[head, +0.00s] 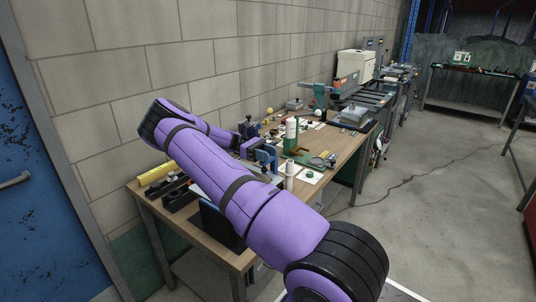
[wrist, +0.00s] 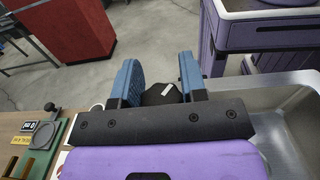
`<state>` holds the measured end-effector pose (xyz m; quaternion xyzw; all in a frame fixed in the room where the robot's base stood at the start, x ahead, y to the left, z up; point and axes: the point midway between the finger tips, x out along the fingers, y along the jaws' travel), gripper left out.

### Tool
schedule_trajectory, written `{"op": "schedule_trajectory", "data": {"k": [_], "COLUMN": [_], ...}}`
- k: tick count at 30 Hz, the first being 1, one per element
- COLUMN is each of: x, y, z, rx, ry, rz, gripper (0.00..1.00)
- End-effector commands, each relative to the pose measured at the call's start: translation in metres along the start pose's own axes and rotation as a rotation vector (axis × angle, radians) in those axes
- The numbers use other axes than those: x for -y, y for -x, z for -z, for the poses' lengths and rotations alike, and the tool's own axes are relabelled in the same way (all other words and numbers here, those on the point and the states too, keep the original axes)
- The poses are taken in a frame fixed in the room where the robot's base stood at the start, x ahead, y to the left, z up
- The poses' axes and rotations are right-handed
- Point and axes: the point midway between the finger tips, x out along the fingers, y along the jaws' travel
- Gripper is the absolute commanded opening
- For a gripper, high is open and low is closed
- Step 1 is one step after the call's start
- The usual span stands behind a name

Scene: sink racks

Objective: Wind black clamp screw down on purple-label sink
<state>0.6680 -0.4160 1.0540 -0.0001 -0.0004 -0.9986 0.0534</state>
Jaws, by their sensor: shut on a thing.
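My gripper (wrist: 160,80) shows in the wrist view with two blue fingers. They are shut on a black knob (wrist: 157,95), which I take to be the clamp screw's head. A small white mark shows on it. The screw's shaft and whatever lies under the knob are hidden by my gripper's dark crossbar. A grey metal basin (wrist: 296,99) lies to the right of my gripper. I cannot make out a purple label on a sink in either view.
The wooden bench (head: 345,147) runs along the block wall, with a green fixture (head: 306,157), white cylinders (head: 291,128) and small parts beyond my arm. A yellow bar (head: 160,173) and black bins lie at its near end. The concrete floor at right is open.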

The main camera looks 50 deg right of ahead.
Motion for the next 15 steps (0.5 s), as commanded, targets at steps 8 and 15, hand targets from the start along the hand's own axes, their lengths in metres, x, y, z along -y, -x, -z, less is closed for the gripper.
{"op": "schedule_trajectory", "data": {"k": [8,15], "x": [0.0008,0.0026], "y": [-0.0004,-0.0004], "z": [-0.0021,-0.0016], "rx": [-0.001,0.0], "ry": [-0.002,-0.002], "rz": [0.148,0.205], "gripper": [0.15,0.15]}}
